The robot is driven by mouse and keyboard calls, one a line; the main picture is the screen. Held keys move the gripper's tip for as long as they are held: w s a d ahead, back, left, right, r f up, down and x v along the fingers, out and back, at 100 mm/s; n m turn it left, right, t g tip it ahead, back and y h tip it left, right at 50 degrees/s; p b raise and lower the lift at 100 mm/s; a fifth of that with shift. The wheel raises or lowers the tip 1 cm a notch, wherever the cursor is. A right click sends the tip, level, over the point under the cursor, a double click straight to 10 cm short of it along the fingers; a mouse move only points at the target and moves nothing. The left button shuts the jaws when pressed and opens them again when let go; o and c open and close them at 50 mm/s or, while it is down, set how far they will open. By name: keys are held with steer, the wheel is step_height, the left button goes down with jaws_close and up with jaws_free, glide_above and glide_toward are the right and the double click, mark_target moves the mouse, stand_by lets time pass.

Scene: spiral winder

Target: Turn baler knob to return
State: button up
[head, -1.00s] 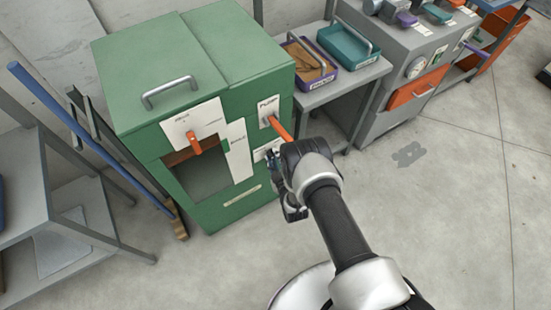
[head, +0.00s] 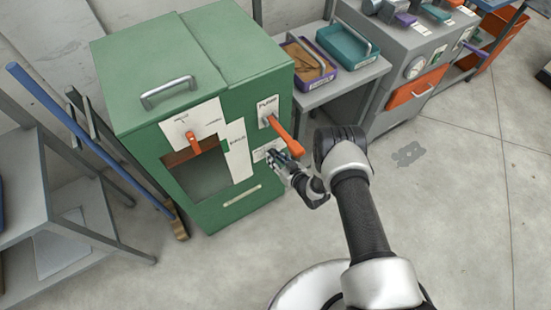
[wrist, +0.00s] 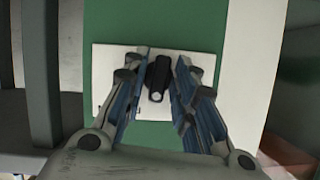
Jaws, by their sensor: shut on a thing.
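The green baler (head: 190,75) stands left of centre in the head view. Its right-hand face has a white label plate (head: 262,152), largely covered by my gripper (head: 273,158). In the wrist view the black knob (wrist: 157,78) sits on that white plate (wrist: 105,75), with a pale dot at its lower end. The knob's long side runs roughly up and down the picture. My gripper (wrist: 160,72) has one blue-grey finger on each side of the knob and is shut on it. The plate's markings are hidden or too small to read.
An orange lever (head: 287,140) sticks out just above my gripper, by the upper plate. Another orange lever (head: 193,143) is on the front. A grey table (head: 345,75) with trays stands behind to the right. Floor to the right is clear.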

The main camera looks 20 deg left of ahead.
steer(key=m, duration=0.1)
steer(key=m+g+y, duration=0.1)
steer(key=shift+w+m, duration=0.2)
steer(key=shift+m, duration=0.1)
steer(key=shift+m+g+y, duration=0.6)
steer(key=shift+m+y, duration=0.3)
steer(key=shift+m, duration=0.4)
steer(key=shift+r, duration=0.1)
steer(key=o, duration=0.8)
steer(key=shift+a, duration=0.15)
steer(key=shift+c, duration=0.2)
steer(key=v, duration=1.2)
